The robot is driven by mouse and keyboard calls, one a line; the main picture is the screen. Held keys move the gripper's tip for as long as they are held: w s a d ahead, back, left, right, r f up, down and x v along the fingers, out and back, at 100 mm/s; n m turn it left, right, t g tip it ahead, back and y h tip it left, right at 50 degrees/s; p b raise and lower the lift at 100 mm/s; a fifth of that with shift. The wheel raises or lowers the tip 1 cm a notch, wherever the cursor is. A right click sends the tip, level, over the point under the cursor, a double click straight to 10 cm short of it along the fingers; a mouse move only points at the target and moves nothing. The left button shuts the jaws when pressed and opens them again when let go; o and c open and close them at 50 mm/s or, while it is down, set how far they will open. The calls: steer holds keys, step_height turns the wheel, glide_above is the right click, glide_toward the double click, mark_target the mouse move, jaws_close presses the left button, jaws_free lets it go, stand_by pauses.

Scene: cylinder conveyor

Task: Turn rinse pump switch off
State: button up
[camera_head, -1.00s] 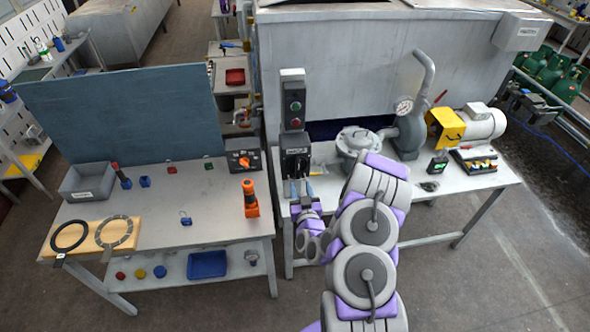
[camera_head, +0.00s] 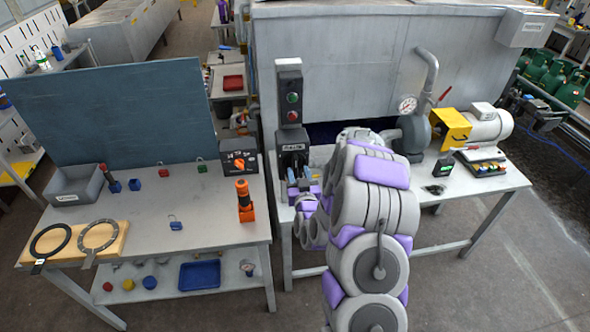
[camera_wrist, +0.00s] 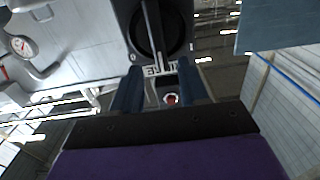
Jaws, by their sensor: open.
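A black switch box (camera_head: 293,152) stands on the right table below a grey control post (camera_head: 290,95) with a green and a red button. In the wrist view the box's round black dial (camera_wrist: 158,28) carries a bar handle (camera_wrist: 152,22) running up and down the picture. A white label and a red button (camera_wrist: 171,99) show below it. My gripper (camera_head: 300,188) is open in front of the box; its blue fingers (camera_wrist: 160,88) straddle the label area. Whether they touch the box is unclear. The label names cannot be read for certain.
A second box with an orange knob (camera_head: 238,158) stands on the left table beside an orange-and-black tool (camera_head: 244,202). A grey pump with a gauge (camera_head: 408,104) and a yellow-guarded motor (camera_head: 451,127) stand to the right. My arm hides part of the right table.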

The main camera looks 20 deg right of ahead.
mark_target(295, 164)
steer(key=shift+w+d, duration=0.25)
steer(key=shift+w, duration=0.05)
steer(key=x, duration=0.3)
steer(key=shift+w, duration=0.25)
steer(key=shift+w+a+r, duration=0.1)
steer(key=shift+w, duration=0.8)
steer(key=shift+d, duration=0.35)
steer(key=c, duration=0.3)
steer(key=shift+a, duration=0.1)
jaws_close()
